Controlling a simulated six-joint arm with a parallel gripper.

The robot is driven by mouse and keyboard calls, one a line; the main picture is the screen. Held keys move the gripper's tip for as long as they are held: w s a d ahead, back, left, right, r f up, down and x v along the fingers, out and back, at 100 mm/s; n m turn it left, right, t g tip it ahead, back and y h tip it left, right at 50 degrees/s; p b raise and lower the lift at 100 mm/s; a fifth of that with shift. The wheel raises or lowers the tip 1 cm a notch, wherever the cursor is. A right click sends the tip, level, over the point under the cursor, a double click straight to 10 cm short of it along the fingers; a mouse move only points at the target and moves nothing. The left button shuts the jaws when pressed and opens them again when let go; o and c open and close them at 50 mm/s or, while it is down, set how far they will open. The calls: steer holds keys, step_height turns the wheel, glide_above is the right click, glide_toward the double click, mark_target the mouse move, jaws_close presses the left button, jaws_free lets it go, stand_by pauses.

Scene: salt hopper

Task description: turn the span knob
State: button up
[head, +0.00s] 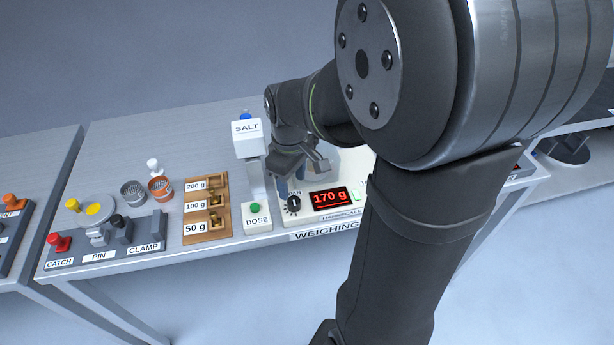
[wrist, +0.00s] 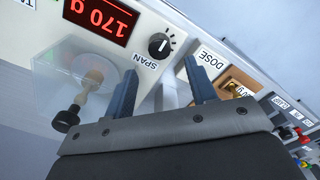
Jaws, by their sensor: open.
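The span knob is a small round black dial with a white pointer line. It sits on the white scale panel, below my gripper in the head view (head: 293,205) and just beyond the fingertips in the wrist view (wrist: 160,45). My gripper (head: 290,188) is open, its two blue-grey fingers apart and nothing between them. In the wrist view my gripper (wrist: 161,68) points toward the knob, with the fingertips apart from it. The red display (head: 331,198) reads 170 g.
The salt dispenser (head: 249,140) and the DOSE button (head: 255,208) stand just left of the knob. A clear box (wrist: 75,70) on the scale is close beside the fingers. A wooden weight rack (head: 207,212) is further left.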

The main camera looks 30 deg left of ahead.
mark_target(293, 200)
step_height(293, 200, down, 6)
steer(key=shift+f, duration=0.1)
steer(key=shift+c, duration=0.2)
steer(key=c, duration=0.9)
